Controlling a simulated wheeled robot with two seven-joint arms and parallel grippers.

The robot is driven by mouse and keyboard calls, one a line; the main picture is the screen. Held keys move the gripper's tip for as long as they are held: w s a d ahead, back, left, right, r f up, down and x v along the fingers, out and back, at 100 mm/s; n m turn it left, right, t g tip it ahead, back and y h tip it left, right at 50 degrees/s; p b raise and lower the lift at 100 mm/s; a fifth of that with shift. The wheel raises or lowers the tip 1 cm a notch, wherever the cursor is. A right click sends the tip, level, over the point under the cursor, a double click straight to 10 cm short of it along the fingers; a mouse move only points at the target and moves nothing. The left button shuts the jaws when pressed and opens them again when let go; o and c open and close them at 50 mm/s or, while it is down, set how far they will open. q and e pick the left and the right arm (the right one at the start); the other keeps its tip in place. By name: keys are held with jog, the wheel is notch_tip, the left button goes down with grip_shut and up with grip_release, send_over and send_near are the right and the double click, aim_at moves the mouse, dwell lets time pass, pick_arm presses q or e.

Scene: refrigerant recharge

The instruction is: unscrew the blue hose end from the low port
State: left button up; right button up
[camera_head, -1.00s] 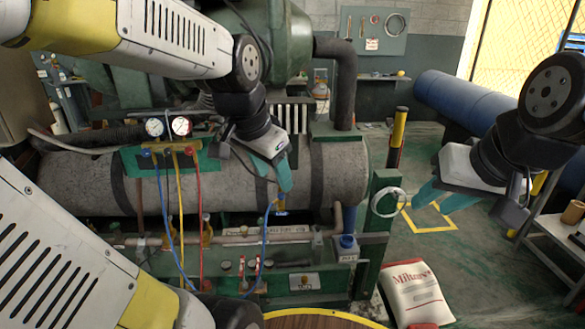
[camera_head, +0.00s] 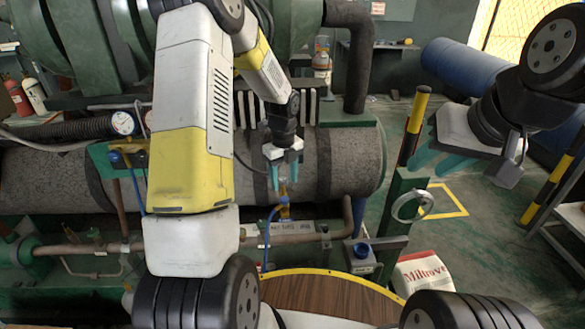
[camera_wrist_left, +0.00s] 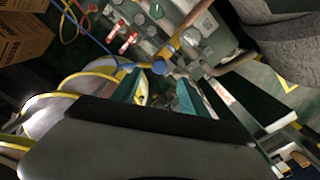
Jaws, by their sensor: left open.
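The blue hose end (camera_head: 284,198) sits upright on a brass fitting, the low port (camera_head: 284,212), in front of the grey tank. The blue hose (camera_head: 268,232) curves down from it. My left gripper (camera_head: 284,180) is open, pointing down, with its teal fingertips just above the hose end. In the left wrist view the open fingers (camera_wrist_left: 160,92) frame a gap, and the blue hose end (camera_wrist_left: 158,67) shows just beyond it. I cannot tell whether they touch. My right gripper (camera_head: 440,158) appears open and empty at the right, away from the port.
My left arm hides most of the gauge manifold; one gauge (camera_head: 122,122) shows. A horizontal pipe (camera_head: 285,238) runs below the port. A blue-capped grey container (camera_head: 362,258), a green post with a ring (camera_head: 408,205) and a round wooden tabletop (camera_head: 315,298) are nearby. A white sack (camera_head: 422,272) lies at right.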

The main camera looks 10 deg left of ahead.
aim_at(285, 198)
pick_arm(q)
notch_tip(285, 198, down, 8)
jog(key=shift+s+f, duration=0.1)
jog(key=shift+f, duration=0.1)
dwell(0.3)
grip_shut()
dwell(1.7)
jog(key=n, duration=0.3)
jog(key=shift+n, duration=0.3)
